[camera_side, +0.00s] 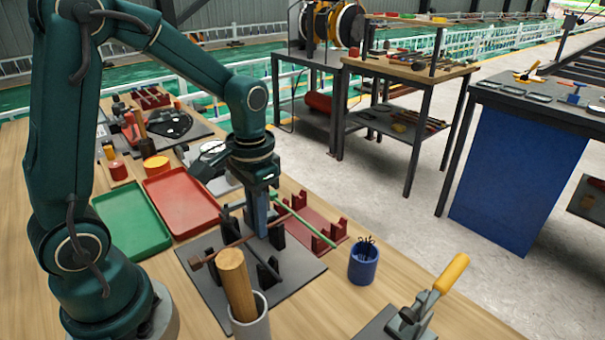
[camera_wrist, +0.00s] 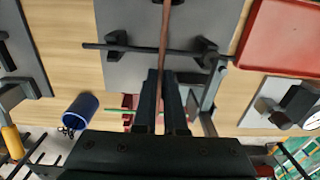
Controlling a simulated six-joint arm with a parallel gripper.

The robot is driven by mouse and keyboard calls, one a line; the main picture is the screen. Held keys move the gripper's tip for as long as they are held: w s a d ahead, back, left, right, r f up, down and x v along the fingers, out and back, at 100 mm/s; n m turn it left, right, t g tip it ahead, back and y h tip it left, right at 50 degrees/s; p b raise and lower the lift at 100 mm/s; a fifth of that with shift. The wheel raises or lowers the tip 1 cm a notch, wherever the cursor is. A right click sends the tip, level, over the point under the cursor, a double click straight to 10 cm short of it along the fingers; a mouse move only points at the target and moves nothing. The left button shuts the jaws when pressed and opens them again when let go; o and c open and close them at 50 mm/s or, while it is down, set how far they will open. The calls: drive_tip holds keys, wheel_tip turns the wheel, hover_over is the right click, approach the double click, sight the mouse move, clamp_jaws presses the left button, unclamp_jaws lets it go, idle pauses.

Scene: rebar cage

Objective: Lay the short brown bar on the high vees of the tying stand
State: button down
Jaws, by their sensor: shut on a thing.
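The short brown bar (camera_side: 222,250) is held in my gripper (camera_side: 262,232), which is shut on it over the tying stand (camera_side: 205,247). In the wrist view the brown bar (camera_wrist: 165,28) runs out lengthwise from between the fingers (camera_wrist: 163,78). It crosses above a dark bar (camera_wrist: 140,48) that lies across black vees (camera_wrist: 205,47) on the grey plate. The stand's black vees (camera_side: 268,271) also show in the side view. I cannot tell whether the brown bar touches the high vees, as my fingers hide part of it.
A green bar (camera_side: 314,232) lies at the red rack (camera_side: 322,228) behind the stand. A blue cup (camera_side: 363,265) with wires stands right. A grey holder (camera_side: 249,315) with a wooden handle (camera_side: 235,279) stands close in front. Red (camera_side: 182,205) and green (camera_side: 130,222) trays lie left.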

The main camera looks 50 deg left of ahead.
drive_tip(key=shift+f, duration=0.15)
drive_tip(key=c, duration=0.9)
unclamp_jaws()
drive_tip(key=shift+r, duration=2.6)
wheel_tip(320, 180, up, 6)
